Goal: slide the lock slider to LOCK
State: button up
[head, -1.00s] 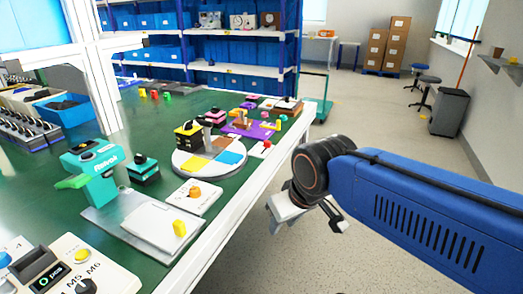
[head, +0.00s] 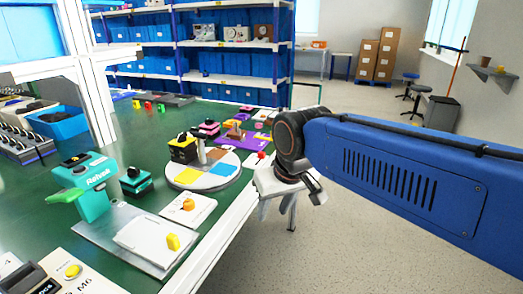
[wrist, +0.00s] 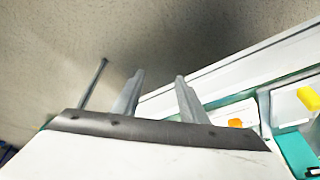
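My gripper (head: 278,208) hangs beside the table's right edge, over the floor, with its fingers pointing down. In the wrist view its two fingers (wrist: 158,76) stand apart with nothing between them, so it is open and empty. I cannot make out which device carries the lock slider, and no LOCK marking is readable. Small devices near the edge include a white plate with an orange knob (head: 188,204) and a white plate with a yellow handle (head: 173,242). Orange (wrist: 235,123) and yellow (wrist: 308,98) parts also show in the wrist view. My gripper touches none of them.
The green table (head: 60,220) holds a teal device (head: 88,190), a round coloured turntable (head: 215,177) and a purple board (head: 232,139). A white control panel (head: 95,280) is at the lower left. Blue bin shelves (head: 235,60) stand behind. The floor at right is open.

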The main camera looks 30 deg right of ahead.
jog(key=w+d+r+m+g, duration=0.1)
jog(key=w+d+r+m, duration=0.1)
jog(key=w+r, duration=0.45)
jog(key=w+d+r+m+g, duration=0.1)
jog(key=w+d+r+m, duration=0.2)
jog(key=w+r, duration=0.35)
jog(key=m+g, duration=0.2)
jog(key=m, duration=0.2)
send_near(262, 153)
notch_tip(262, 153, down, 8)
jog(key=shift+w+d+f, duration=0.1)
jog(key=shift+w+f, duration=0.05)
